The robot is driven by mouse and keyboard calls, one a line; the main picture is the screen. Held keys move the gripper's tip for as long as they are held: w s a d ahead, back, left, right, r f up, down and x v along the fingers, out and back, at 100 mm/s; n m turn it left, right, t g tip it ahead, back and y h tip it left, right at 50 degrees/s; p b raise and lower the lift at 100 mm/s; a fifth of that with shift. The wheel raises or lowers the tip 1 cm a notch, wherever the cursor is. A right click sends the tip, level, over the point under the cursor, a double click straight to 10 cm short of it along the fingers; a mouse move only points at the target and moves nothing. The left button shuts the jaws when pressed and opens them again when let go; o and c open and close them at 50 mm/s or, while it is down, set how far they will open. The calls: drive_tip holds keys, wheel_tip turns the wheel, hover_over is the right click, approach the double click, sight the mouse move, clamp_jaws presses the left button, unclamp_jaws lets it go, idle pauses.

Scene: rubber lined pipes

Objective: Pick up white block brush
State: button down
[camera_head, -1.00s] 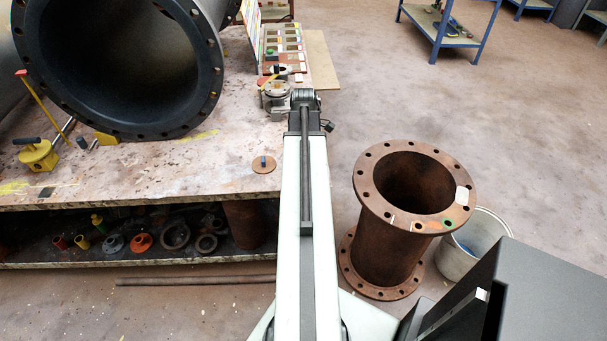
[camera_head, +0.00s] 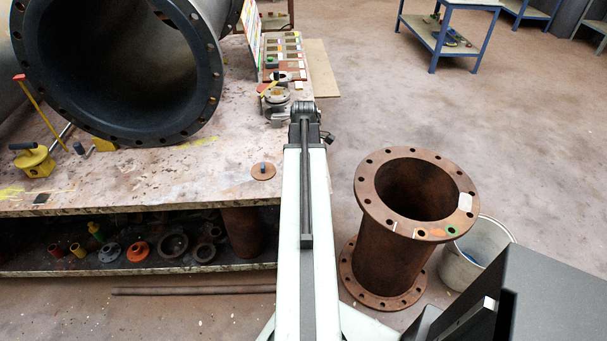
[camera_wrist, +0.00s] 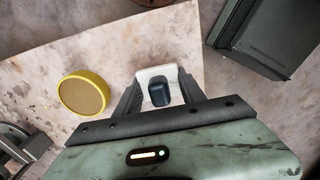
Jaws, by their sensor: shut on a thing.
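The white block brush (camera_wrist: 157,73) shows in the wrist view as a pale block with a dark blue handle-like part facing the camera. My gripper (camera_wrist: 158,92) has one dark finger on each side of it and is shut on it. A pale, stained surface lies beyond the brush; I cannot tell how far it is from that surface. In the head view my gripper is hidden behind the end of my arm, near the table's right edge, and the brush cannot be made out there.
A round yellow-rimmed thing (camera_wrist: 84,93) lies left of my gripper. The worktable (camera_head: 190,165) carries a large dark flanged pipe (camera_head: 205,85), a yellow tool (camera_head: 34,162) and a small brown disc (camera_head: 263,171). A rusty flanged pipe (camera_head: 385,262) stands on the floor at right, beside a bucket (camera_head: 455,268).

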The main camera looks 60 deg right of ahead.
wheel_tip(320, 180, up, 10)
drive_tip(key=p, duration=0.9)
drive_tip(key=shift+f, duration=0.1)
drive_tip(key=shift+f, duration=0.1)
drive_tip(key=c, duration=1.3)
unclamp_jaws()
drive_tip(key=c, duration=0.5)
drive_tip(key=shift+c, duration=0.4)
